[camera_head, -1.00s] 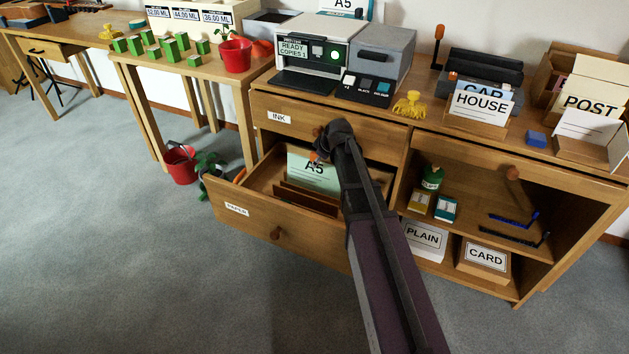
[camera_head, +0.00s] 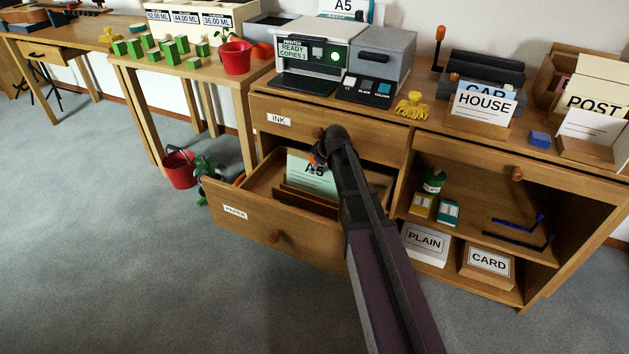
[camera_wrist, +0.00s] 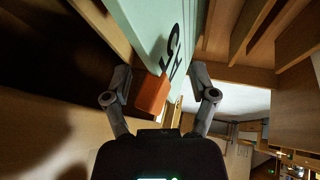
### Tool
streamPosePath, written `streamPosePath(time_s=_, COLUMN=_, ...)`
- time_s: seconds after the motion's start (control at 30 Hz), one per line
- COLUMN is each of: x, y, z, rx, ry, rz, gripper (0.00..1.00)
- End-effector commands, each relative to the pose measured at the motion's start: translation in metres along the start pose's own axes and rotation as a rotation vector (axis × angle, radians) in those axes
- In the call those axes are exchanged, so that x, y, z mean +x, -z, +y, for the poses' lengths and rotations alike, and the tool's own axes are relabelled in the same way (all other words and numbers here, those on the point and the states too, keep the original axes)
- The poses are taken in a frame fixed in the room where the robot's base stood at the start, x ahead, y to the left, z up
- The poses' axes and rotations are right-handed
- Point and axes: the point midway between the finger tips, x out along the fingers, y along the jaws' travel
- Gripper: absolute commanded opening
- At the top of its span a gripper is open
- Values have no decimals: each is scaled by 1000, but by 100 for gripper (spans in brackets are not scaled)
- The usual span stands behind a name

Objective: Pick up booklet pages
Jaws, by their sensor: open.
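Pale green A5 pages (camera_head: 300,172) stand upright in the open paper drawer (camera_head: 240,222). They also show in the wrist view (camera_wrist: 160,25), running between my fingers. An orange block (camera_wrist: 152,94) sits against the pages, between my finger pads; I cannot tell if it is fixed to them. My gripper (camera_wrist: 160,76) is open, with one finger on each side of the pages and the block. In the head view, my gripper (camera_head: 319,155) is at the top of the pages and partly hidden by my own arm.
Brown dividers (camera_head: 305,199) stand in the drawer. The ink drawer (camera_head: 330,122) is shut just above it. The printer (camera_head: 312,52) and a grey box (camera_head: 380,50) stand on the cabinet top. Open shelves (camera_head: 470,215) are to the right. The floor in front is clear.

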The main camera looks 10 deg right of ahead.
Motion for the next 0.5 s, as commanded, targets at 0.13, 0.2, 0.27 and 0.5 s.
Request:
streamPosePath(time_s=0.13, x=0, y=0, z=0, rx=0, ry=0, rz=0, gripper=45)
streamPosePath(time_s=0.2, x=0, y=0, z=0, rx=0, ry=0, rz=0, gripper=24)
streamPosePath(time_s=0.27, x=0, y=0, z=0, rx=0, ry=0, rz=0, gripper=6)
streamPosePath(time_s=0.5, x=0, y=0, z=1, rx=1, ry=-1, rz=0, gripper=0)
